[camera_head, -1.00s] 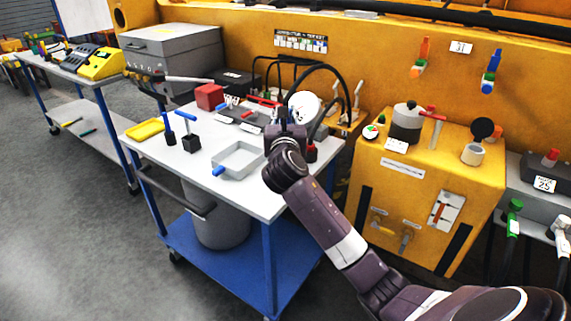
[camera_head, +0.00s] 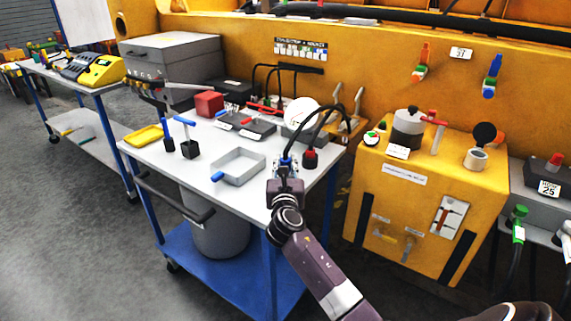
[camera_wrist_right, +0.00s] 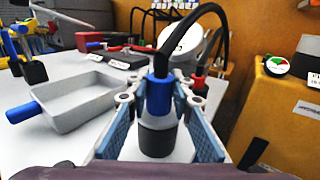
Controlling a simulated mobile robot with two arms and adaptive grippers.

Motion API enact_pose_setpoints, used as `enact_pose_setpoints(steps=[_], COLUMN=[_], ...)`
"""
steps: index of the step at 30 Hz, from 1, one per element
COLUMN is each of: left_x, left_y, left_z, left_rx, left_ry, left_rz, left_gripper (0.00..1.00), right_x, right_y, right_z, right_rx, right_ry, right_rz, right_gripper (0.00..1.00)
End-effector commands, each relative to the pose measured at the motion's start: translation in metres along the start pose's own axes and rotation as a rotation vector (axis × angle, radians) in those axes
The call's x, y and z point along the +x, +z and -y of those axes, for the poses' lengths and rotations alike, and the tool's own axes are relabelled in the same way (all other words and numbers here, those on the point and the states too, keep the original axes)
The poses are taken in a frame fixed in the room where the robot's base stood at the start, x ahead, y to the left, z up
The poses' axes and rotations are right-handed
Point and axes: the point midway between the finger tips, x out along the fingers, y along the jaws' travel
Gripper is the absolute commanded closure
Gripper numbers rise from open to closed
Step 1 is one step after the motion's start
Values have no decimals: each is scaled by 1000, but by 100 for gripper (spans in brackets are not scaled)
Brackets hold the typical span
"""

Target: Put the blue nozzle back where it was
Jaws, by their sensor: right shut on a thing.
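The blue nozzle (camera_wrist_right: 160,97) has a black hose rising from its top and stands about upright in the right wrist view. It also shows in the head view (camera_head: 287,160), partly covered. My right gripper (camera_wrist_right: 157,100) is shut on it, with one finger on each side. A dark cylinder (camera_wrist_right: 157,140) shows directly below the blue part; I cannot tell whether it is part of the nozzle or a separate holder. My right gripper (camera_head: 286,168) is at the near right part of the white cart top. My left gripper is not in view.
A red nozzle (camera_head: 310,157) with a black base stands just right of my gripper. A grey tray with a blue handle (camera_head: 238,179) lies to the left. The yellow cabinet (camera_head: 400,215) stands right of the cart. The hoses arch behind the gripper.

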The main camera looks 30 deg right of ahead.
Motion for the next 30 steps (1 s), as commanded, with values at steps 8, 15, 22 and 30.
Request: enact_pose_setpoints(steps=[8,15,22,30], left_x=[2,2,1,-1], left_y=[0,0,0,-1], left_z=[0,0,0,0], left_rx=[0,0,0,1], left_ry=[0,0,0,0], left_rz=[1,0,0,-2], left_gripper=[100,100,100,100], right_x=[0,0,0,-23], right_y=[-3,-5,-4,0], right_z=[0,0,0,-1], right_rx=[0,0,0,0], right_ry=[0,0,0,2], right_rz=[2,0,0,0], right_gripper=[100,62,62,62])
